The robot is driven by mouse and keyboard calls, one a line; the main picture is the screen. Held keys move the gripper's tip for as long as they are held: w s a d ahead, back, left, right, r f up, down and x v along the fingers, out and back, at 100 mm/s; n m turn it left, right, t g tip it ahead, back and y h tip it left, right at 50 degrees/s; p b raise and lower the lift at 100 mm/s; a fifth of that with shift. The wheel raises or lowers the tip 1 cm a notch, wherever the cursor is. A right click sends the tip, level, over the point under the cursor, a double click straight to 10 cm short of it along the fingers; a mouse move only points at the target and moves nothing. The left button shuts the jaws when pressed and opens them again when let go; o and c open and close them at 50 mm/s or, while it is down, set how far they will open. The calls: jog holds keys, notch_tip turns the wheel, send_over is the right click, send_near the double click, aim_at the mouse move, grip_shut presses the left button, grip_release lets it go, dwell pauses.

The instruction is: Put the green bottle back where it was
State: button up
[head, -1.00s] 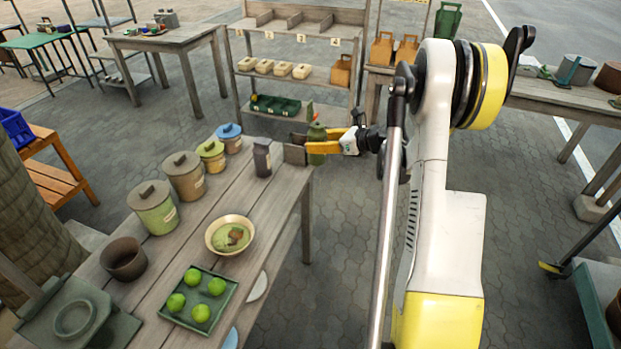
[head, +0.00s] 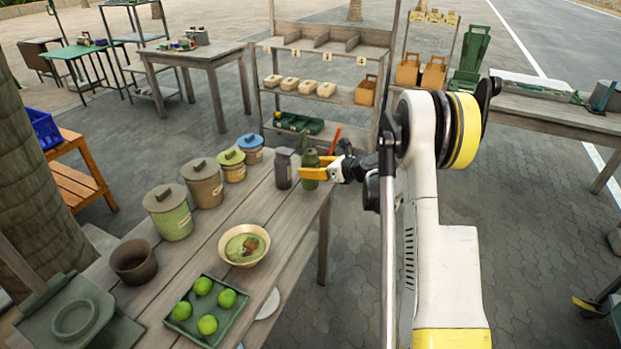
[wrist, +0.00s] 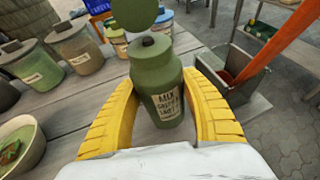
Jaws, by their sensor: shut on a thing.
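The green bottle (head: 309,160) is upright at the far right corner of the long wooden table (head: 190,268), close beside a dark grey jar (head: 283,170). My gripper (head: 314,173) reaches in from the right with its yellow fingers around the bottle. In the wrist view, the bottle (wrist: 150,75) shows a pale label and a dark knob, between the two yellow fingers (wrist: 160,112), which are shut on it. A green round shape (wrist: 133,12) covers the area above it. I cannot tell whether the bottle's base touches the table.
Lidded pots (head: 168,213) line the table's left side. A bowl (head: 244,244) and a green tray (head: 232,318) with limes are nearer. A shelf (head: 325,95) stands behind.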

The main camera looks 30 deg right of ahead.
notch_tip(320, 180, down, 3)
jog(key=shift+f+b, duration=0.1)
jog(key=shift+b, duration=0.55)
jog(key=o, duration=1.2)
